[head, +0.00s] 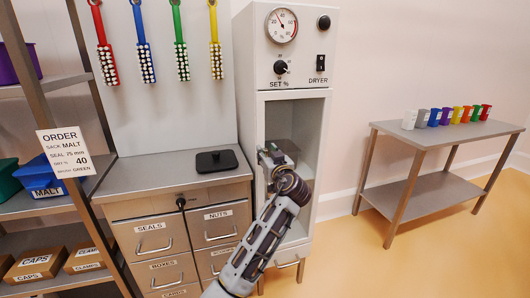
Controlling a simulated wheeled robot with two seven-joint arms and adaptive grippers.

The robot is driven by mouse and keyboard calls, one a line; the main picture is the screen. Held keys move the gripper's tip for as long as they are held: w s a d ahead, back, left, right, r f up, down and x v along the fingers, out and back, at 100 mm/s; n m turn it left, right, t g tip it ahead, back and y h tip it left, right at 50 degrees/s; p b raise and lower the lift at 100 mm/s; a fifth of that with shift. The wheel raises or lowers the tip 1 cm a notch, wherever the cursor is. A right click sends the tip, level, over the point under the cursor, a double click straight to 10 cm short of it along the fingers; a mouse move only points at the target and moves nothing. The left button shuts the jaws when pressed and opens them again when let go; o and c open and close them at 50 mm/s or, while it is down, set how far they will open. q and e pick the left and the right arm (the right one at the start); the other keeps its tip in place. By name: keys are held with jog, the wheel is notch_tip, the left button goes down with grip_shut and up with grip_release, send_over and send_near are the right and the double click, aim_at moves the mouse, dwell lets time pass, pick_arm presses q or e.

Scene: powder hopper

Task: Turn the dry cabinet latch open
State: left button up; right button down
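The dry cabinet (246,110) is the tall light grey unit in the middle of the head view. Its upper panel has a round gauge (281,25), a SET % knob (281,67) and a DRYER switch (320,62). Below is a grey recess (312,115); I cannot tell whether a clear door covers it. I cannot make out the latch, and the fingers are too small to read. My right gripper is not in view.
A drawer counter (135,178) with a black pad (216,161) stands directly left of the cabinet. Shelves with bins are at far left, and brushes hang above the counter. A steel table (445,133) with several coloured cups is at right. The floor between is clear.

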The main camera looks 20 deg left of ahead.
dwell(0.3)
pick_arm(q)
grip_shut()
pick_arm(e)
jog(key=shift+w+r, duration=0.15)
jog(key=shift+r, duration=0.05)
